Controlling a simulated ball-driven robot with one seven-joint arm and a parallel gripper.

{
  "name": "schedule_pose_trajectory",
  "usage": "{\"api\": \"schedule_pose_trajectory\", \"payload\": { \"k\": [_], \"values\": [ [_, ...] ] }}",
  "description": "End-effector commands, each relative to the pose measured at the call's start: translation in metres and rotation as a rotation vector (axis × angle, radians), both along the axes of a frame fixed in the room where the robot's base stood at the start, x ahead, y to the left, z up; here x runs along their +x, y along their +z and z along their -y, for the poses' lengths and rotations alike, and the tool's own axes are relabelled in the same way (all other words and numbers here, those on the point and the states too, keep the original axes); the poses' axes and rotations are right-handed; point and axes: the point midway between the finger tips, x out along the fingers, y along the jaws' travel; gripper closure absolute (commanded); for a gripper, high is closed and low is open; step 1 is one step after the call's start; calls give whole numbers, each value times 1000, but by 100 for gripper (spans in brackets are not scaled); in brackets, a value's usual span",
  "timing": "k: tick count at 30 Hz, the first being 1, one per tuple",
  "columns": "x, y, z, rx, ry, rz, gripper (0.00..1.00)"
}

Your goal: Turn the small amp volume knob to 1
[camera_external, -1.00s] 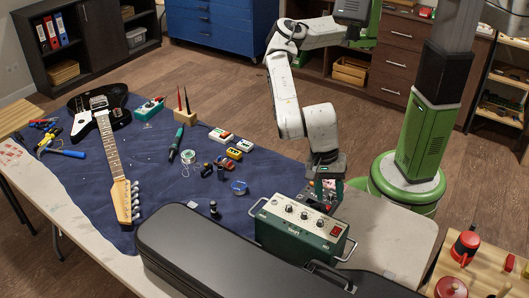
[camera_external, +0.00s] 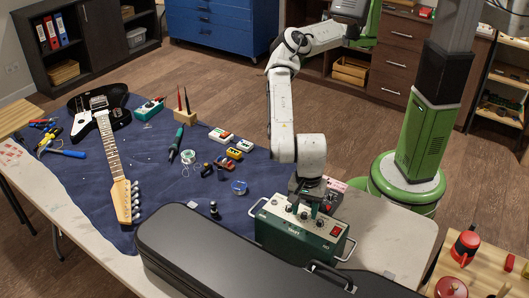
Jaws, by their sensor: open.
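The small amp (camera_external: 300,242) is a dark green box with a light top panel, side handles, several dark knobs and a red switch. It stands at the table's front, right of centre. My gripper (camera_external: 305,207) points down over the amp's top panel, its fingers open at the row of knobs. A knob (camera_external: 289,208) shows near the left finger and another (camera_external: 320,224) shows to the right. The gripper partly covers the row. I cannot tell which knob is the volume, whether a finger touches one, or where a pointer stands.
A black guitar case (camera_external: 240,262) lies close in front of the amp. A pinkish small device (camera_external: 334,185) sits behind it, partly hidden by my arm. A blue mat (camera_external: 120,200) holds a guitar (camera_external: 104,115), pedals (camera_external: 221,136) and tools. The pale tabletop (camera_external: 385,225) right of the amp is mostly clear.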

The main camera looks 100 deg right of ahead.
Motion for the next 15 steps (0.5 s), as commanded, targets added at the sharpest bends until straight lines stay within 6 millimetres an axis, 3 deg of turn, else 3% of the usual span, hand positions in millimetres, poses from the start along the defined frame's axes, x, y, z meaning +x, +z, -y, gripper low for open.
{"api": "schedule_pose_trajectory", "payload": {
  "k": [11, 15],
  "values": [
    [0, -6, 0, 0, 0, 0, 55],
    [0, -5, 0, 0, 0, 0, 68]
  ]
}}
